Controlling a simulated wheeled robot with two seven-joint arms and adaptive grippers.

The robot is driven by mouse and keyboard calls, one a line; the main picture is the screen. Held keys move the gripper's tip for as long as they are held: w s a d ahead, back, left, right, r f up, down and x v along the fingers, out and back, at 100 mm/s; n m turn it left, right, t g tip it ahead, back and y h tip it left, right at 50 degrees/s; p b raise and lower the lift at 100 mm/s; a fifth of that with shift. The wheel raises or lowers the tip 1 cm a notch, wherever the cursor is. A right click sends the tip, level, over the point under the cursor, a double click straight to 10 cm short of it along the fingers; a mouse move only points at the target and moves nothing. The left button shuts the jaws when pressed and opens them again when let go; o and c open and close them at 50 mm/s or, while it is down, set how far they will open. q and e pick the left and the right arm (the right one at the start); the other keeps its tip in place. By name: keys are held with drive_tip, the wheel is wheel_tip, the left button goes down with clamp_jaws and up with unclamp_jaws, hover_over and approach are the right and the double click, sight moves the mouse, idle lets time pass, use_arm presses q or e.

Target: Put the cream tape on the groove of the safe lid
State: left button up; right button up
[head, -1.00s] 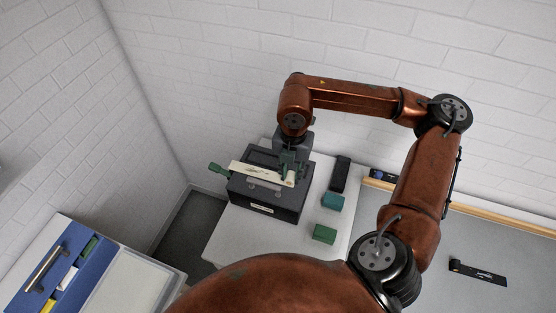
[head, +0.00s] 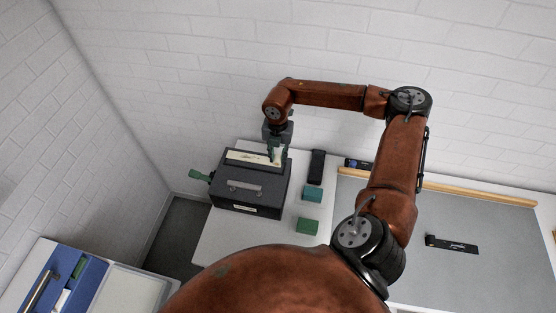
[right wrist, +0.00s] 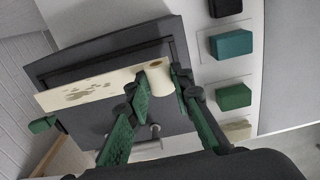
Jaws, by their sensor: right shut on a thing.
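The cream tape (head: 252,158) is a pale strip with grey marks and a roll at its right end. It lies along the far part of the dark safe lid (head: 262,178). In the right wrist view the tape (right wrist: 95,88) crosses the lid at a slant, its left end near the lid's left edge. My right gripper (head: 277,157) is shut on the tape at its roll end; its green fingers (right wrist: 158,88) show around the roll. The groove cannot be made out clearly, and I cannot tell whether the tape touches the lid. My left gripper is not in view.
A metal handle (head: 245,188) lies on the lid's near part, and a green knob (head: 200,175) sticks out left. Teal (head: 313,194) and green (head: 307,226) blocks and a black block (head: 317,165) stand right of the safe. A blue tray (head: 50,278) is at lower left.

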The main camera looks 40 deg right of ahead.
wheel_tip(320, 180, down, 3)
drive_tip(key=shift+w+d+f+p, duration=0.15)
drive_tip(key=shift+f+p, duration=0.05)
drive_tip(key=shift+p, duration=0.1)
drive_tip(key=shift+f, duration=0.2)
drive_tip(key=o, duration=1)
drive_tip(key=shift+r, duration=0.15)
drive_tip(key=shift+r, duration=0.25)
wheel_tip(320, 180, up, 12)
drive_tip(key=shift+f+b, duration=0.2)
drive_tip(key=shift+b, duration=0.95)
